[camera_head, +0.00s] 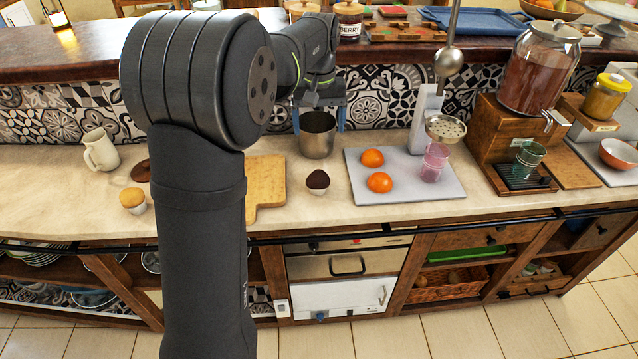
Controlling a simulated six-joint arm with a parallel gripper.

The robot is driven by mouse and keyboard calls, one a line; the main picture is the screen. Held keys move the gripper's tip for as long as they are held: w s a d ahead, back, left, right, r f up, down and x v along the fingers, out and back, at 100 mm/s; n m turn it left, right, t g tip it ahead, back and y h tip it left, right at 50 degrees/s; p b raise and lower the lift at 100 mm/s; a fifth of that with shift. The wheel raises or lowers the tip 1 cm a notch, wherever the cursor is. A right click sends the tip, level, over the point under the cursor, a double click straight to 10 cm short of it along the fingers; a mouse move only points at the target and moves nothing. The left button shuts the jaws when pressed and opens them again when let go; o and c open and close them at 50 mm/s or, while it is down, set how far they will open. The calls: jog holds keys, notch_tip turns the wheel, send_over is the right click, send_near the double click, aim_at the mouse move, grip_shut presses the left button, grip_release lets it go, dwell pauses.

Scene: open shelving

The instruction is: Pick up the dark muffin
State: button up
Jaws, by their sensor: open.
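The dark muffin (318,180) sits upright on the pale counter, between the wooden cutting board and the grey tray. It has a dark brown top and a light wrapper. My gripper (319,122) is open, with its blue fingers pointing down on either side of a metal cup (317,138), behind the muffin in the picture. I cannot tell whether the fingers touch the cup. The gripper is empty and apart from the muffin.
A grey tray (408,190) holds two oranges (380,182) and a pink glass (434,163) under a juicer (446,129). A cutting board (265,178) lies left of the muffin. A light-topped muffin (132,200) and a cream jug (100,150) stand farther left. The counter's front edge is near.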

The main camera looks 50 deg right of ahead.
aim_at(319, 175)
dwell(0.3)
notch_tip(319, 175, down, 19)
jog(key=m, duration=1)
jog(key=shift+w+d+t, duration=0.15)
jog(key=shift+t, duration=0.25)
jog(key=c, duration=1)
